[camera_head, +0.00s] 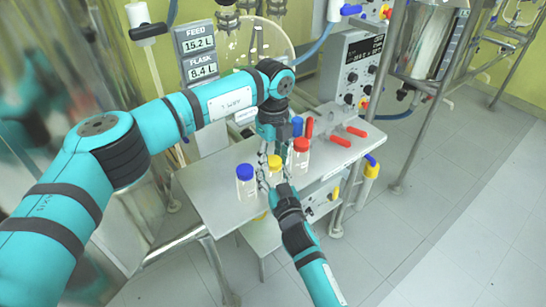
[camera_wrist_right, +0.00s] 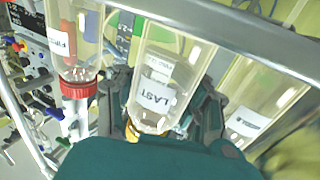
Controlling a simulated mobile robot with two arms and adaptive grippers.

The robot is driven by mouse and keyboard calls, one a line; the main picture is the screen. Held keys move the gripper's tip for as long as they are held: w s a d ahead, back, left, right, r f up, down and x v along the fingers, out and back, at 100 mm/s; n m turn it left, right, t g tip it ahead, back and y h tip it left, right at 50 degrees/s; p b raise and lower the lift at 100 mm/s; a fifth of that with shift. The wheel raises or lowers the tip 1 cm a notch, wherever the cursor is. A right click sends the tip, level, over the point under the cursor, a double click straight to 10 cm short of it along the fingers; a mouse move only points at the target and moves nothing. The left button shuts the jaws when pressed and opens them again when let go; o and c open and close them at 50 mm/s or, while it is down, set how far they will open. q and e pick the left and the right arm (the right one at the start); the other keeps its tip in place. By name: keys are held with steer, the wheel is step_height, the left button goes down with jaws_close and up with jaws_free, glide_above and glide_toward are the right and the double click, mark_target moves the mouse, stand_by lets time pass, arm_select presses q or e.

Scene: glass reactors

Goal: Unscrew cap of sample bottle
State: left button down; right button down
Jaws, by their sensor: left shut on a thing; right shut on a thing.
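The sample bottle with the yellow cap (camera_head: 275,161) is between my two grippers above the grey bench. In the right wrist view its clear body (camera_wrist_right: 165,75) appears upside down with a label reading "LAST", and a bit of yellow cap (camera_wrist_right: 132,128) shows. My left gripper (camera_head: 267,168) reaches down from above and is shut at this bottle. My right gripper (camera_head: 275,186) comes from the front and is shut on it, with dark fingers on both sides in its wrist view. Which gripper holds cap or body is partly hidden.
A blue-capped bottle (camera_head: 246,182) stands close on the left and a red-capped bottle (camera_head: 300,156) close on the right. Red-handled tools (camera_head: 343,137) lie on the bench (camera_head: 215,205) farther right. The bench's front left corner is bare.

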mark_target(273, 160)
arm_select(q)
steer(key=shift+w+a+n, duration=0.2)
steer(key=shift+w+n, duration=0.05)
steer(key=shift+n, duration=0.95)
steer(key=shift+r, duration=0.15)
arm_select(e)
steer(key=shift+f, duration=0.1)
arm_select(q)
steer(key=shift+d+r, duration=0.1)
steer(key=shift+r, duration=0.65)
steer(key=shift+s+r, duration=0.15)
steer(key=shift+r, duration=0.1)
steer(key=shift+d, duration=0.1)
steer(key=shift+r, duration=2)
arm_select(e)
steer(key=c, duration=0.7)
jaws_free()
steer(key=shift+o, duration=0.2)
steer(key=shift+s, duration=0.1)
